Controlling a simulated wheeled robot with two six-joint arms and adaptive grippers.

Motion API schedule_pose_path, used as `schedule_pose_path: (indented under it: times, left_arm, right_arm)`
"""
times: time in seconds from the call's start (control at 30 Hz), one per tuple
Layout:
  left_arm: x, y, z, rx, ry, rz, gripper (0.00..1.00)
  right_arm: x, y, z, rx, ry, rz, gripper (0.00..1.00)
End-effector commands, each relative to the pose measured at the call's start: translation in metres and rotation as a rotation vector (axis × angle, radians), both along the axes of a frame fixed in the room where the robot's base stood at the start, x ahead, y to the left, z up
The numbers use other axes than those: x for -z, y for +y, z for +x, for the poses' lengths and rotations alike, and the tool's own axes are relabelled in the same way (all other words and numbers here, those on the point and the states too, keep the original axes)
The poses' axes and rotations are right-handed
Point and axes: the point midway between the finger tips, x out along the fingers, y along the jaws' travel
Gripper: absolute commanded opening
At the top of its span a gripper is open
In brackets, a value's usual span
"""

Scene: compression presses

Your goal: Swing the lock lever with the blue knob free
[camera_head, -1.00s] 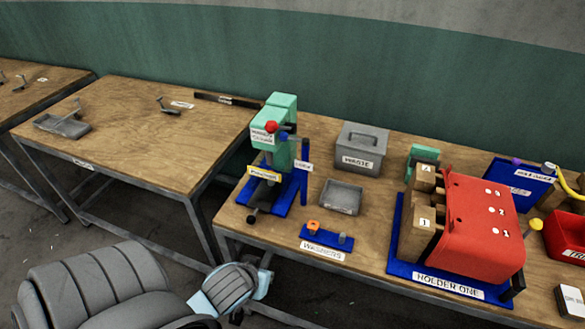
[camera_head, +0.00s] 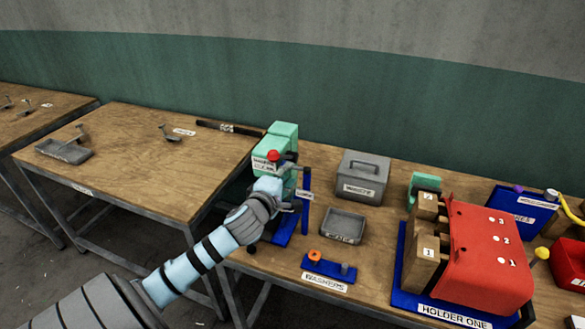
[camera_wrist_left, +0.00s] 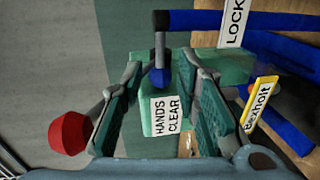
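The green press (camera_head: 280,142) stands at the left of the right-hand bench, with a red knob (camera_head: 273,155) on its upper part. In the left wrist view a blue knob (camera_wrist_left: 159,77) hangs on a dark lever rod (camera_wrist_left: 160,45), beside the "HANDS CLEAR" label (camera_wrist_left: 165,116). My left gripper (camera_head: 284,183) reaches the press from the lower left. In the wrist view its fingers (camera_wrist_left: 168,92) are spread wide, with the blue knob in the gap, apparently touching neither. The red knob (camera_wrist_left: 70,133) is outside the left finger. The blue knob is not clear in the head view. My right gripper is out of view.
A blue upright (camera_head: 305,190) with a "LOCK" label stands right of the press. A grey tray (camera_head: 343,226), a grey lidded box (camera_head: 362,178) and a blue washers stand (camera_head: 329,266) are nearby. A red holder (camera_head: 485,250) stands further right.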

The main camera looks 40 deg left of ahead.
Motion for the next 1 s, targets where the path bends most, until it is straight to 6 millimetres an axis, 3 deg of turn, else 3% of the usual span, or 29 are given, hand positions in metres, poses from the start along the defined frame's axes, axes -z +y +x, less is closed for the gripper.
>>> schedule_pose_path:
  times: [0.1, 0.27, 0.63, 0.8, 1.0]
  left_arm:
    - [0.004, 0.008, 0.023, -0.002, 0.0, -0.003, 0.29]
    - [0.008, 0.015, 0.043, -0.001, 0.001, 0.0, 0.29]
    - [0.01, 0.017, 0.05, 0.0, 0.003, 0.001, 0.29]
    - [0.01, 0.017, 0.05, -0.001, 0.002, 0.002, 0.02]
    - [0.008, 0.018, 0.05, 0.001, -0.002, 0.005, 0.0]
  right_arm:
    - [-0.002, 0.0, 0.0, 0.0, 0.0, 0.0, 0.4]
    - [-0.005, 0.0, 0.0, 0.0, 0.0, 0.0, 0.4]
    - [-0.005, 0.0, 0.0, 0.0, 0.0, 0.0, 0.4]
    - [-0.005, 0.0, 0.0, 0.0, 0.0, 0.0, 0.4]
    - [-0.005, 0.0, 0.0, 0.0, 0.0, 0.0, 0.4]
